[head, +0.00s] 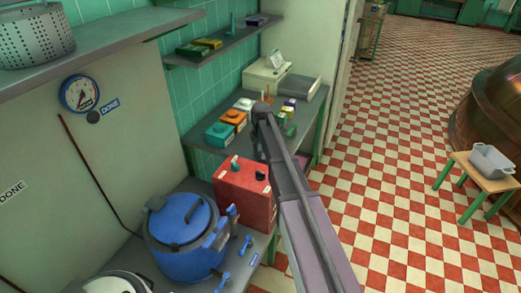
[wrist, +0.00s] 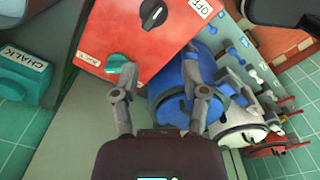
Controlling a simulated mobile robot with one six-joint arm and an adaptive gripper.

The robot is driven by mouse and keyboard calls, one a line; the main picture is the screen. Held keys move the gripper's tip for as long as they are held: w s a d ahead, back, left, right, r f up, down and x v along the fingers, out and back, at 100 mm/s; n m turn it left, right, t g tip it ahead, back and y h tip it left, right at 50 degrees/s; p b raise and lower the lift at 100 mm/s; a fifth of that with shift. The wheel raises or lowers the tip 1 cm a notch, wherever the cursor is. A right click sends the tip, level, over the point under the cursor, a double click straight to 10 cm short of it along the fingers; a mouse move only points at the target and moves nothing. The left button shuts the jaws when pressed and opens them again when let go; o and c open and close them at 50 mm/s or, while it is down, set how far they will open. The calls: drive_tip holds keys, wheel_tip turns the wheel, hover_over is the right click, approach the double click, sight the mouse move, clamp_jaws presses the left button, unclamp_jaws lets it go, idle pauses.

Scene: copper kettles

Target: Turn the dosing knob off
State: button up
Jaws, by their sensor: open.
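A red control box (head: 243,190) stands on the bench in the head view, and its face (wrist: 160,42) fills the upper middle of the wrist view. It carries a black knob (wrist: 152,12) beside a white OFF label (wrist: 201,8) and a green knob (wrist: 117,64) beside a small label I cannot read. I cannot tell for sure which is the dosing knob. My gripper (wrist: 162,68) is open and empty, its fingers spread before the box's lower edge. The left fingertip overlaps the green knob in the picture; contact is unclear. The head view does not show the gripper clearly.
A blue lidded pot (head: 182,235) stands left of the box and also shows in the wrist view (wrist: 178,88). Small coloured boxes, one orange (head: 234,117), sit on the counter behind. A teal CHALK box (wrist: 22,78) lies at left.

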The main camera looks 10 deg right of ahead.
drive_tip(key=s+f+m+b, duration=0.5)
drive_tip(key=s+m, duration=0.1)
drive_tip(key=s, duration=0.3)
drive_tip(key=s+f+m+b, duration=0.5)
drive_tip(key=s+m, duration=0.1)
drive_tip(key=s, duration=0.4)
drive_tip(key=s+f+m+b, duration=0.5)
drive_tip(key=s+m, duration=0.2)
drive_tip(key=s, duration=0.2)
drive_tip(key=shift+s+d+f, duration=0.15)
drive_tip(key=shift+s+d, duration=0.25)
drive_tip(key=shift+d, duration=0.05)
drive_tip(key=shift+s, duration=0.1)
drive_tip(key=w+r+n+p, duration=0.3)
drive_tip(key=w+r+p, duration=0.2)
drive_tip(key=w, duration=0.5)
drive_tip(key=w+r+n+p, duration=0.4)
drive_tip(key=w+r+p, duration=0.1)
drive_tip(key=w, duration=0.5)
drive_tip(key=w+r+n+p, duration=0.4)
drive_tip(key=w+r+p, duration=0.2)
drive_tip(key=w, duration=0.4)
drive_tip(key=shift+a, duration=0.45)
drive_tip(key=shift+f, duration=0.25)
